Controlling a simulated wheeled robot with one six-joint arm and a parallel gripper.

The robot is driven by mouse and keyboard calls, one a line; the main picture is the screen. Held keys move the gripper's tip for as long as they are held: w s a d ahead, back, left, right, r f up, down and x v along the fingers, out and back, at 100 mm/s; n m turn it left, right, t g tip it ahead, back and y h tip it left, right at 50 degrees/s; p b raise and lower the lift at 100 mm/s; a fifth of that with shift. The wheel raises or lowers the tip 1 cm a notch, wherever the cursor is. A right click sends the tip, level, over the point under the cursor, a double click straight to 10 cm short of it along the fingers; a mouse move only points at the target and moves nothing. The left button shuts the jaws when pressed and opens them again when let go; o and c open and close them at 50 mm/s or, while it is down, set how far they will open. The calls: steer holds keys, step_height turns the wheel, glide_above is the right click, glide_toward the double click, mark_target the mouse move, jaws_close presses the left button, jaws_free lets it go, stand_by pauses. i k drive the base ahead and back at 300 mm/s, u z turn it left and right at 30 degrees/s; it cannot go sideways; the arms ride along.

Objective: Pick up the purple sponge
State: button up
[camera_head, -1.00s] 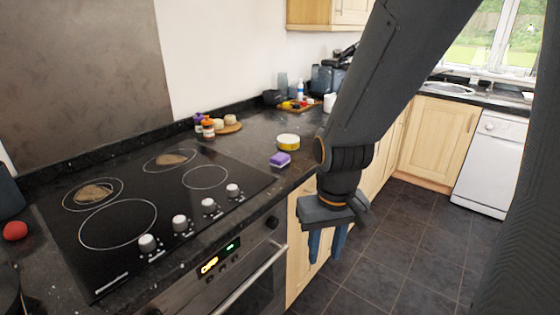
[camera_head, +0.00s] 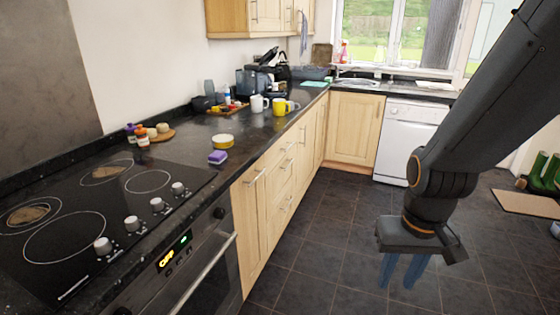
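The purple sponge (camera_head: 217,157) lies on the dark granite counter, just right of the hob and near the counter's front edge. A yellow and white round tin (camera_head: 222,141) sits close behind it. My gripper (camera_head: 402,284) hangs over the tiled floor at the right, pointing down, well to the right of the sponge and apart from it. Its two blue fingers show a narrow gap between them, with nothing visible in it. How far they are open is hard to tell.
The black hob (camera_head: 100,205) with several white knobs is left of the sponge. Spice jars (camera_head: 141,136) stand on a round board behind it. A white mug (camera_head: 259,104) and a yellow mug (camera_head: 281,107) stand further back.

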mark_target(216, 158)
steer(key=z, duration=0.3)
steer(key=k, duration=0.45)
steer(key=z, duration=0.2)
steer(key=i, duration=1.5)
steer(key=u, duration=1.2)
steer(key=i, duration=0.85)
steer(key=u, duration=1.35)
steer(key=i, duration=0.35)
steer(key=u, duration=0.35)
